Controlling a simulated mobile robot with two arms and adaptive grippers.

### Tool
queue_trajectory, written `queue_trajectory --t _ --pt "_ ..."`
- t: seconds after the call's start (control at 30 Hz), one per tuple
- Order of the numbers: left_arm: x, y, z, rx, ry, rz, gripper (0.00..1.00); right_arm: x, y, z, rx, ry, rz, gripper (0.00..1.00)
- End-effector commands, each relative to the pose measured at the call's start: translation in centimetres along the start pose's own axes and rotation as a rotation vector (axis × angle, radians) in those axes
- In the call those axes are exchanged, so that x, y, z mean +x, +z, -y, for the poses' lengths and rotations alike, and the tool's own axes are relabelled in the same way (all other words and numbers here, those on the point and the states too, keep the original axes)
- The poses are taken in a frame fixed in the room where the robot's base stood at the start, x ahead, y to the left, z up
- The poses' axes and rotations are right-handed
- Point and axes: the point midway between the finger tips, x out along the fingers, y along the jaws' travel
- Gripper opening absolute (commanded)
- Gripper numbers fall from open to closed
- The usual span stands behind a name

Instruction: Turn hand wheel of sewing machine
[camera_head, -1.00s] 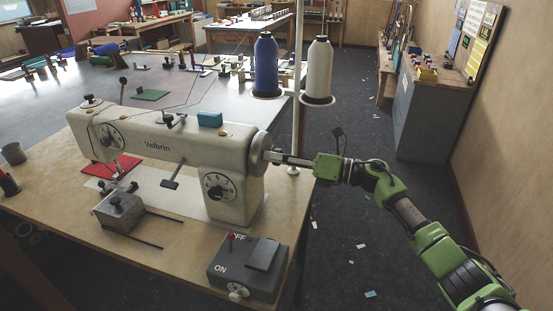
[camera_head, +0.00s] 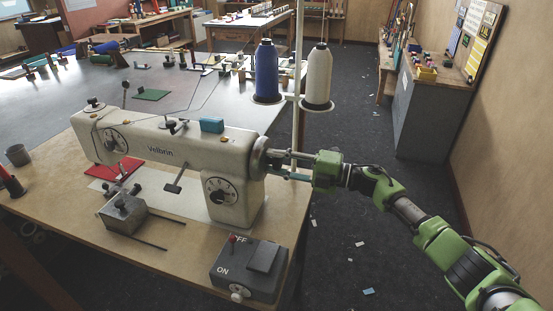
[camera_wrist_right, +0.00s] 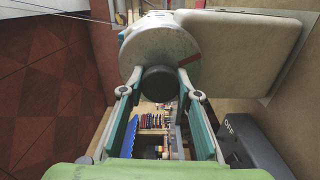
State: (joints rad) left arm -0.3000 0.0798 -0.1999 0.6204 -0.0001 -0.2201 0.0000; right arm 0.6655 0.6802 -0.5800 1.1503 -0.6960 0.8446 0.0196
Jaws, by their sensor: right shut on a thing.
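The cream sewing machine (camera_head: 165,155) stands on the wooden table. Its hand wheel (camera_head: 260,156) is at the machine's right end. In the right wrist view the hand wheel (camera_wrist_right: 160,52) is a pale disc with a dark round hub (camera_wrist_right: 160,83) and a red mark near its right edge. My right gripper (camera_head: 285,163) reaches in from the right, in line with the wheel. My left gripper is not in view.
A grey ON/OFF switch box (camera_head: 248,269) sits at the table's front right corner. Blue (camera_head: 266,72) and white (camera_head: 318,77) thread cones stand on a rack just behind my right gripper. Floor on the right is open, with a grey cabinet (camera_head: 428,110) beyond.

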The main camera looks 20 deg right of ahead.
Motion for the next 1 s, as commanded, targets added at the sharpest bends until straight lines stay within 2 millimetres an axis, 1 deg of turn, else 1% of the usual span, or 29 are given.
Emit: queue_trajectory --t 0.03,0.6,0.8,1.0 --pt "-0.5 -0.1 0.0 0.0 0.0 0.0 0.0 0.0 0.1 -0.3 0.043 -0.001 0.003 0.09" --pt "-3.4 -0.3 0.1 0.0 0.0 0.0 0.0 -0.1 0.1 -0.4 0.583 0.0 0.003 0.09" --pt "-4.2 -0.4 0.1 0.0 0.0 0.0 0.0 0.0 0.1 -0.4 0.749 0.0 0.003 0.09" --pt "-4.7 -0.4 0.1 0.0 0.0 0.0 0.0 0.0 0.1 -0.3 0.875 0.0 0.002 0.09"
